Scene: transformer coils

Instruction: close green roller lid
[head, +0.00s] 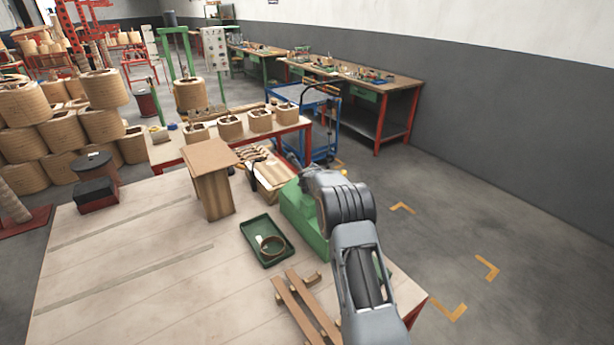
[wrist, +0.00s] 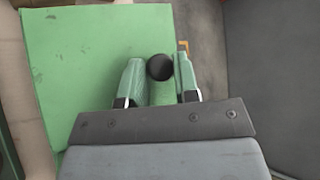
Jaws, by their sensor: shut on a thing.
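The green box with the roller lid (head: 298,212) stands at the right edge of the wooden table, partly hidden by my arm. In the wrist view its flat green top (wrist: 75,65) fills the left and middle. A round black knob (wrist: 159,67) sits between the fingertips of my gripper (wrist: 158,73), near the right edge of the green top. My gripper is shut on the knob. In the head view the fingers are hidden behind my arm. I cannot tell how far the lid is open.
A green tray (head: 248,243) with a ring (head: 271,245) lies left of the box. A cardboard-coloured stand (head: 213,193) is behind the tray, and wooden slats (head: 300,305) lie in front. A blue cart (head: 308,152) stands beyond. The left of the table is mostly clear.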

